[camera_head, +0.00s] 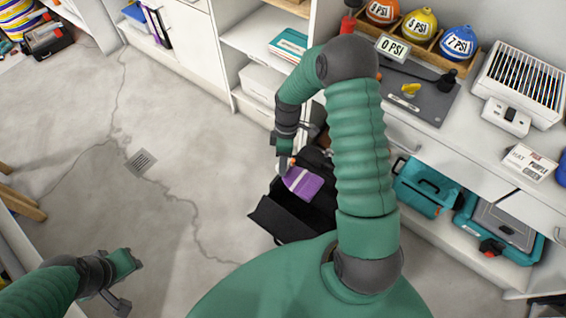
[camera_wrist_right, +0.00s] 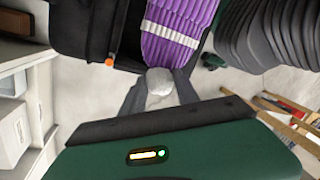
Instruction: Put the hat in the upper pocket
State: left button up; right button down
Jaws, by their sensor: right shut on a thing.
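The hat (camera_head: 303,182) is purple and knitted, with a pale band and a whitish pompom. It hangs at the black bag (camera_head: 278,218), which stands on the floor beside the shelving. In the right wrist view the hat (camera_wrist_right: 178,30) lies in front of the black bag (camera_wrist_right: 85,30), its pompom between the fingers. My right gripper (camera_wrist_right: 160,88) is shut on the hat at its pompom; in the head view the right gripper (camera_head: 285,160) is just above the hat. I cannot tell which opening is the upper pocket. My left gripper (camera_head: 122,283) is low at the left, away from the bag.
A white counter (camera_head: 395,105) holds coloured PSI balls (camera_head: 420,22) and a white slatted box (camera_head: 520,80). Teal cases (camera_head: 425,185) sit on the lower shelf right of the bag. The concrete floor (camera_head: 180,190) left of the bag is clear, apart from a small drain.

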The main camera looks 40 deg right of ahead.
notch_tip(320, 180, down, 9)
jog(key=b, duration=0.7)
jog(key=shift+d+f, duration=0.2)
jog(key=shift+d, duration=0.15)
jog(key=c, duration=0.8)
grip_release()
jog(key=shift+d, duration=0.1)
jog(key=shift+c, duration=0.2)
notch_tip(320, 180, up, 14)
jog(key=p, duration=1.3)
jog(key=shift+r, duration=0.1)
